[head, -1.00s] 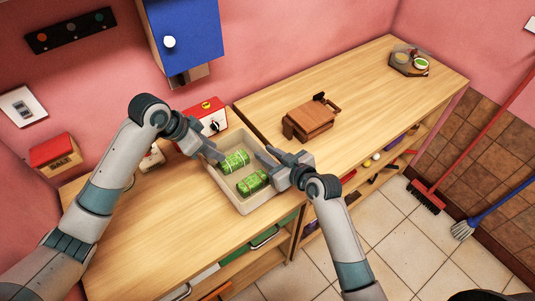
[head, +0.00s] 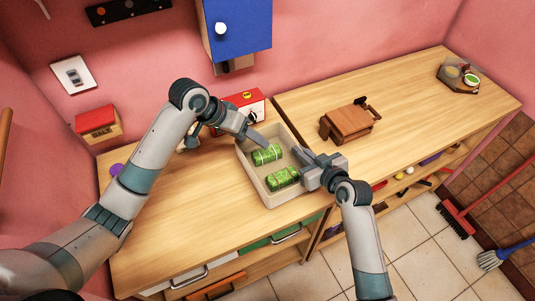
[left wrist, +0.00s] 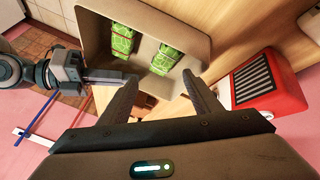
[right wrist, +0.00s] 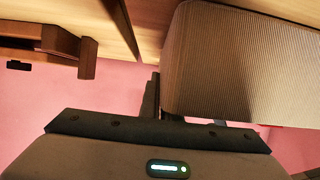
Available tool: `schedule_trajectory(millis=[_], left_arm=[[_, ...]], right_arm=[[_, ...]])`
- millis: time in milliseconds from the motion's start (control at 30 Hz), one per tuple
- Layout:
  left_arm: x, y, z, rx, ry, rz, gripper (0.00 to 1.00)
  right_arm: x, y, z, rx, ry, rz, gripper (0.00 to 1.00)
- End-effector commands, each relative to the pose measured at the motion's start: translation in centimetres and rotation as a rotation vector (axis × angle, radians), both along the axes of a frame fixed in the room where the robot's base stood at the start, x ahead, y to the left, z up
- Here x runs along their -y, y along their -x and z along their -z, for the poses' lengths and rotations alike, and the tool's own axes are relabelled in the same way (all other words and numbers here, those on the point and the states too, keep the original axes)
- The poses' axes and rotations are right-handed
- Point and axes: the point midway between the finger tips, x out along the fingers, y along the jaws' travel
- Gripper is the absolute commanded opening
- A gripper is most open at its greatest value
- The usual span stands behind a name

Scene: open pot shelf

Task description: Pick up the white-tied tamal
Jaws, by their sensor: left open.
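Two green tamales lie side by side in a beige tray (head: 287,197). The white-tied tamal (head: 267,154) is the farther one in the head view; in the left wrist view it is the right-hand one (left wrist: 166,58). The other tamal (head: 283,178) lies nearer, with reddish ties in the left wrist view (left wrist: 122,42). My left gripper (head: 264,144) is open and empty above the tray's far-left side, close to the white-tied tamal. My right gripper (head: 301,153) looks shut at the tray's right wall; the tray partly hides its fingers in the right wrist view (right wrist: 151,95).
A red-and-white box (head: 242,106) stands behind the tray. A brown wooden object (head: 350,122) sits to its right on the counter. A blue cabinet (head: 237,28) hangs above. The counter in front-left of the tray is clear.

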Motion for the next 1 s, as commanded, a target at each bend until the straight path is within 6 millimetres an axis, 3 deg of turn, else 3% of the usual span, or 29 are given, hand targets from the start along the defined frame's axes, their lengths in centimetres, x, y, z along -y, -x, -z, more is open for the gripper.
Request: schedule_trajectory(millis=[600,1000], left_arm=[[0.0,0.3,-0.7,-0.520,0.388,-0.860,0.58],[-1.0,0.8,-0.1,-0.918,0.618,-1.407,0.58]], right_arm=[[0.0,0.0,0.1,-0.001,0.001,0.000,0.00],[0.0,0.0,0.1,-0.002,0.001,0.000,0.00]])
